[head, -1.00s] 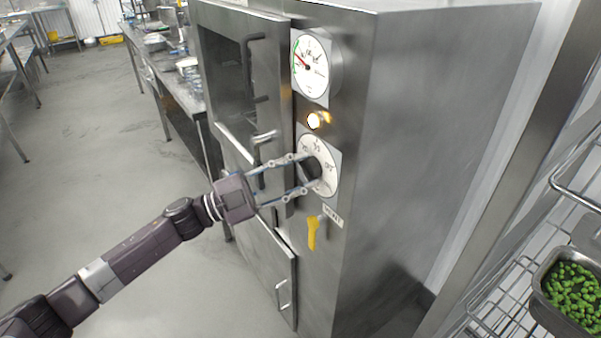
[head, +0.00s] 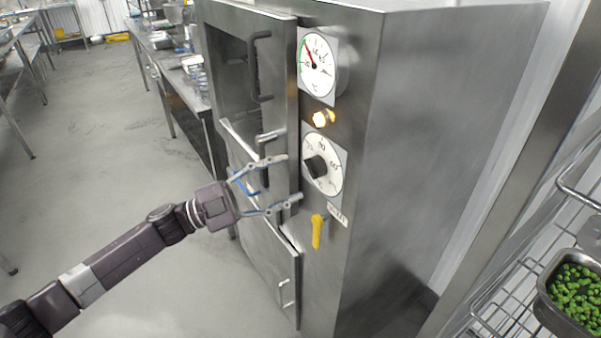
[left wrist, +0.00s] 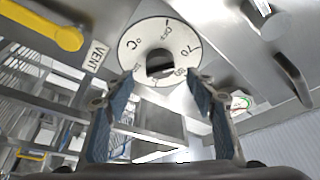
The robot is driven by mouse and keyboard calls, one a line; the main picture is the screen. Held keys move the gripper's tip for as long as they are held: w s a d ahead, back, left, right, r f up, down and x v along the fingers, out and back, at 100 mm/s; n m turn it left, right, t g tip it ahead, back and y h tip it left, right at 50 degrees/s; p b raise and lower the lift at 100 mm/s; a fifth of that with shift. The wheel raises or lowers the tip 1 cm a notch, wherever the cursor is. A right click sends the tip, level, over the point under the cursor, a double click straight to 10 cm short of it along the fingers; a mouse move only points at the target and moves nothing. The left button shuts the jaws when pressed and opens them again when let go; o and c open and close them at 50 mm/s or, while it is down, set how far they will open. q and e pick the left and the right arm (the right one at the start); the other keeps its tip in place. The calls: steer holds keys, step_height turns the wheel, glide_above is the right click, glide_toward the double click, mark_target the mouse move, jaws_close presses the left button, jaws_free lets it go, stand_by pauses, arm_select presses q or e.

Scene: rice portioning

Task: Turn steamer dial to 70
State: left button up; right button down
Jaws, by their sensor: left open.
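The steamer dial (head: 335,172) is a white disc with a black knob (head: 316,167) on the steamer's front panel. In the left wrist view the dial (left wrist: 133,52) shows a 70 mark at its upper right, an OFF mark near the top and °C at the left; the black knob (left wrist: 160,63) is at its middle. My left gripper (head: 294,177) is open and empty, its fingertips apart from the knob, just left of the dial. In the left wrist view the open fingers (left wrist: 163,98) stand either side below the knob. My right gripper is not seen.
A round gauge (head: 316,65) and a lit amber lamp (head: 322,118) sit above the dial, a yellow vent lever (head: 317,231) below. The steamer door (head: 278,70) with its handle is at the left. A tray of peas (head: 545,290) stands on a wire rack at right.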

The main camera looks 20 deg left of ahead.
arm_select(q)
steer(key=v, duration=0.7)
steer(key=shift+a, duration=0.1)
